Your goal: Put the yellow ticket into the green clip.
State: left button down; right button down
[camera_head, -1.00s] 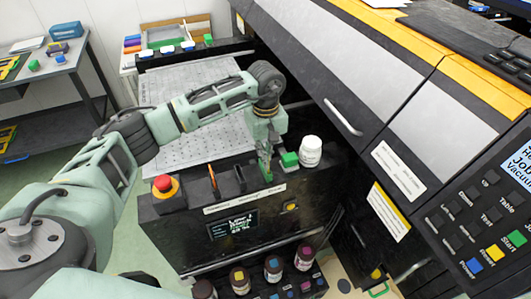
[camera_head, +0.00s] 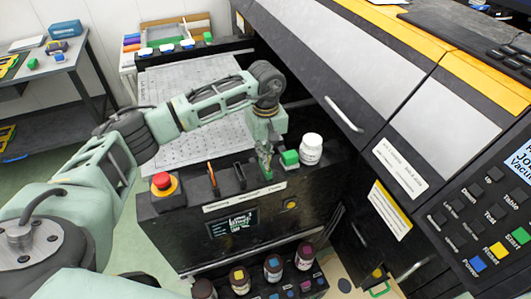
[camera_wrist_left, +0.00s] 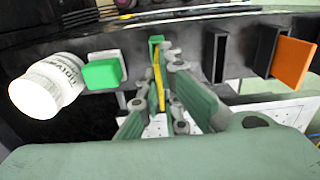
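The yellow ticket (camera_wrist_left: 159,78) is seen nearly edge-on in the left wrist view, between the fingers of my left gripper (camera_wrist_left: 160,95). The fingers appear closed on it. Its far end is at the green clip (camera_wrist_left: 155,41); how deep it sits there I cannot tell. In the head view the green clip (camera_head: 267,174) is on the top of the black machine front, directly below my left gripper (camera_head: 264,158), which points down. The fingers partly cover the ticket there. My right gripper is not in view.
A green block (camera_head: 290,158) and a white bottle (camera_head: 311,149) stand close beside the clip. Black slots (camera_head: 239,176), an orange card (camera_wrist_left: 293,60) and a red button (camera_head: 163,182) line the other side. The grey printer body (camera_head: 330,75) rises at the right.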

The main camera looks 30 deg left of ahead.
pick_arm(q)
jog(key=shift+f, duration=0.15)
jog(key=c, duration=2.4)
grip_release()
jog(key=shift+c, duration=0.2)
jog(key=o, duration=0.6)
notch_tip(320, 180, up, 12)
